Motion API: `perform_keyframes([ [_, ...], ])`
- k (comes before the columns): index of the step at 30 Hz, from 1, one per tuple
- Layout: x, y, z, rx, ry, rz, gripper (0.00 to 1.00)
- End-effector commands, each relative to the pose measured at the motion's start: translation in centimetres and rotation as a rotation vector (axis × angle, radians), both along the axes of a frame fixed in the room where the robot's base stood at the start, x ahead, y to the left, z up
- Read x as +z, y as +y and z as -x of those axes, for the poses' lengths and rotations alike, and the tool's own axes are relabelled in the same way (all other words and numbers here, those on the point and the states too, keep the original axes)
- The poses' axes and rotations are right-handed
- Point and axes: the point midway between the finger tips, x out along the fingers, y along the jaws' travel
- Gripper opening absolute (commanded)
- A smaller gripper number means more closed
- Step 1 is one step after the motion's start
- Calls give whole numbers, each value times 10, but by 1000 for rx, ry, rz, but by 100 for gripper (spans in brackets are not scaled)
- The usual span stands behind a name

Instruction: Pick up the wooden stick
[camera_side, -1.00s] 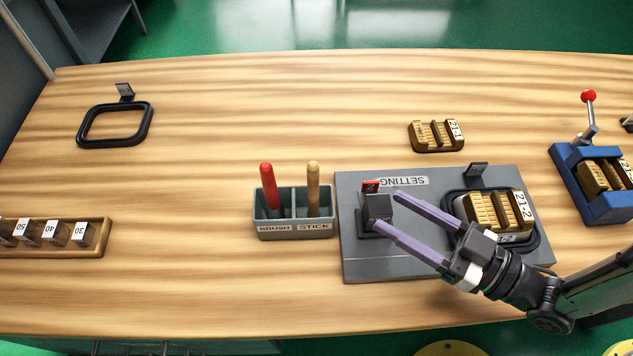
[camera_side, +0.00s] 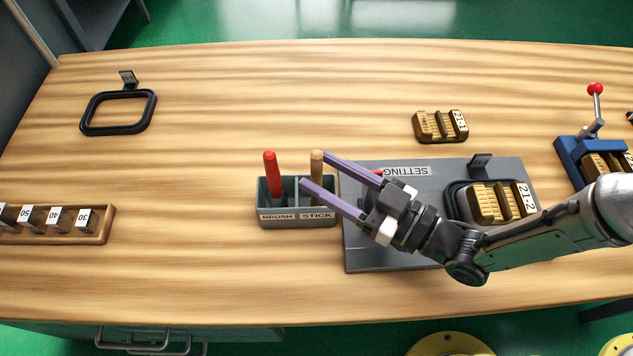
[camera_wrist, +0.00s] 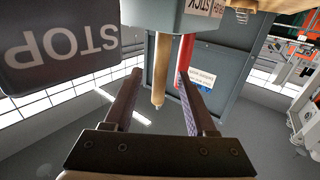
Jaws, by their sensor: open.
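The wooden stick (camera_side: 317,163) stands upright in the right compartment, labelled STICK, of a grey holder (camera_side: 297,219). Its lower part is hidden by the holder and a finger. My gripper (camera_side: 314,169) is open, with its two long purple fingers reaching left to the stick. One fingertip is on the near side and the other on the far side of the stick's upper part. In the wrist view the stick (camera_wrist: 161,72) shows between the two fingertips (camera_wrist: 159,74), with visible gaps on both sides. I see no contact.
A red-handled brush (camera_side: 270,172) stands in the holder's left compartment, close to my fingers; its red handle also shows in the wrist view (camera_wrist: 186,52). A grey SETTING plate (camera_side: 365,256) with a 21-2 block (camera_side: 490,203) lies under my arm.

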Motion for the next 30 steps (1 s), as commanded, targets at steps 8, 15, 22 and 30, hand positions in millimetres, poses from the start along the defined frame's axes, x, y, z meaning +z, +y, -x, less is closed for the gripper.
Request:
perform_keyframes([
  [8, 0, 18, -13, 0, 1, 1, 56],
  [15, 0, 17, -13, 0, 0, 0, 44],
  [22, 0, 17, -13, 0, 0, 0, 2],
  [30, 0, 17, -13, 0, 0, 0, 0],
])
